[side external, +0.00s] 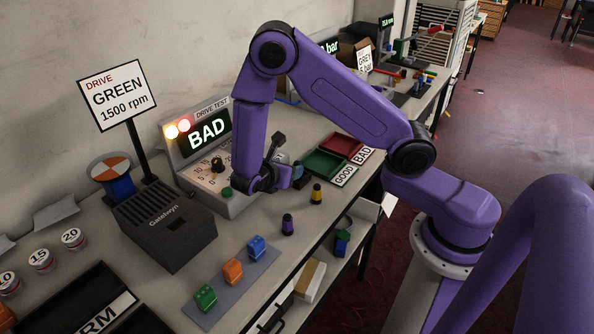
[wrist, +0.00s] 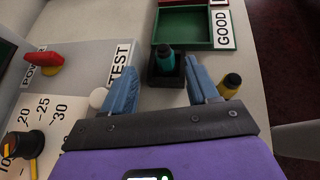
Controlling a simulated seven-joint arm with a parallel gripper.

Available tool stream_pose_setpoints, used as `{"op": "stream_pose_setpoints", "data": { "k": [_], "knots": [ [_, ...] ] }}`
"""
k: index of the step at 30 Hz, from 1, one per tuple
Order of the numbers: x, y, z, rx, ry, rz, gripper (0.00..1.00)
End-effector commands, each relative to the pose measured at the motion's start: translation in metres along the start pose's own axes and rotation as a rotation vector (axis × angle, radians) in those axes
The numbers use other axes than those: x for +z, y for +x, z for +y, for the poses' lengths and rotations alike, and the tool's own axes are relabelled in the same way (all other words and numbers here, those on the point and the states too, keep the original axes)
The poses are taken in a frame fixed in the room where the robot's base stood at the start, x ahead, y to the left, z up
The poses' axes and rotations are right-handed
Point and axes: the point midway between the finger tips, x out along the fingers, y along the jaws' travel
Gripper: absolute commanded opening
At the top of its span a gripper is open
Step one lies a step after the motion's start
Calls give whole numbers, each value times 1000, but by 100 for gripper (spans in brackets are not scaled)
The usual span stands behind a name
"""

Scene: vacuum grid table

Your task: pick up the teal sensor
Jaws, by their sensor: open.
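The teal sensor (wrist: 164,61) has a dark top and sits in a small dark square holder (wrist: 153,76) at the upper middle of the wrist view. My gripper (wrist: 163,72) is open, with one blue finger to the left of the sensor and one to the right. The sensor lies between and slightly beyond the fingertips, and nothing is held. I cannot tell whether a finger touches the holder. In the side view my gripper (side external: 285,174) is low over the table beside the test box, and the teal sensor is not clearly visible there.
A yellow sensor (side external: 316,195) and a purple one (side external: 288,225) stand on the table nearby; the yellow one (wrist: 231,82) is close to my right finger. The test box (side external: 222,197) reads BAD. Green (side external: 325,163) and red (side external: 341,145) trays lie behind the gripper.

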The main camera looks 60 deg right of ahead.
Motion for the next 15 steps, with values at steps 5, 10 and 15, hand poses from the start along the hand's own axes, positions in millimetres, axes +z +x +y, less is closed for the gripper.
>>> {"op": "stream_pose_setpoints", "data": {
  "k": [5, 10, 15],
  "knots": [
    [0, 12, 0, 0, 1, 1, 59],
    [3, 28, -4, -4, 0, 0, 59],
    [5, 52, -7, -3, 0, 1, 59]
  ]
}}
